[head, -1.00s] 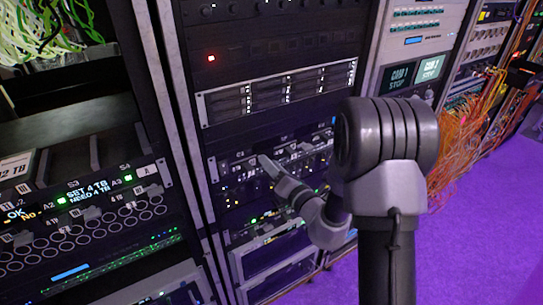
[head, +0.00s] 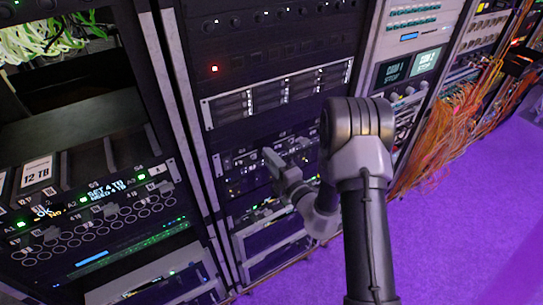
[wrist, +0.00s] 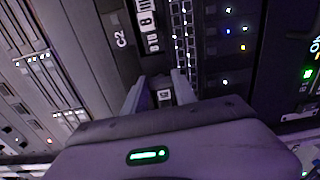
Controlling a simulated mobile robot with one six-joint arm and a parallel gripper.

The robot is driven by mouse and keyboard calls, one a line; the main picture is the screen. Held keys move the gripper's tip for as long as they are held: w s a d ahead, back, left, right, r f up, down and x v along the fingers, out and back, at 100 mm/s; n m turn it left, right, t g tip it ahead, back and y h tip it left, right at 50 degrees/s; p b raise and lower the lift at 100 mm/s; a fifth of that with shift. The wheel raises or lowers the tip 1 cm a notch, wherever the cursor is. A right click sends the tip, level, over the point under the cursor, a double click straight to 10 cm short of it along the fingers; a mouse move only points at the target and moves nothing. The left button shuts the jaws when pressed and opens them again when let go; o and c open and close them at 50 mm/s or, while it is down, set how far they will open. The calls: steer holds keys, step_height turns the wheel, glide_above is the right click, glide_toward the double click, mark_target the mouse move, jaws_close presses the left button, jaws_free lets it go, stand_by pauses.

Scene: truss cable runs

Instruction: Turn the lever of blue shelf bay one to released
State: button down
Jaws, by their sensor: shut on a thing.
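My gripper (head: 270,157) reaches to a dark rack panel (head: 233,160) with a row of small labels and modules, low in the middle rack. In the wrist view my gripper (wrist: 160,92) has its two grey fingers on either side of a small dark piece with a pale tag (wrist: 163,95), and is shut on it. A "C2" label (wrist: 121,40) is just beside it. I cannot tell the piece's angle, nor read a bay number or blue shelf marking on it. In the head view the gripper and arm hide part of this panel.
A drive shelf with silver edges (head: 278,92) is above the panel. The left rack has a "12 TB" box (head: 37,171) and a panel with green displays (head: 105,190). Orange cables (head: 440,145) hang at the right. The purple floor (head: 450,240) is clear.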

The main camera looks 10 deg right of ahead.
steer(key=shift+m, duration=0.3)
stand_by(0.4)
steer(key=c, duration=1)
jaws_free()
steer(key=v, duration=1.7)
steer(key=shift+s, duration=0.15)
steer(key=shift+r, duration=0.1)
